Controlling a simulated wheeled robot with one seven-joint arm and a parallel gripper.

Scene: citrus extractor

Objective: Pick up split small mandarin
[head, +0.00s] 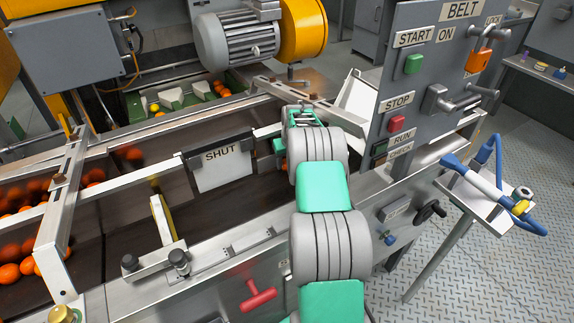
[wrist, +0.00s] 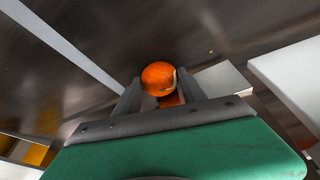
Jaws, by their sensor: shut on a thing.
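The small mandarin (wrist: 158,78) is orange, with a pale split mark on its right side in the wrist view. My gripper (wrist: 160,92) is shut on it, with one dark finger on each side. In the head view, my green and grey arm reaches over the machine's rail. There my gripper is mostly hidden behind the arm, and a bit of orange (head: 283,164) shows beside it. I cannot tell how far the mandarin is from the metal surface behind it.
Several mandarins (head: 12,272) lie behind a metal gate at the left. A white plate marked SHUT (head: 222,165) stands left of my arm. The grey BELT control panel (head: 430,90) rises close on the right. The dark trough (head: 120,215) between is mostly bare.

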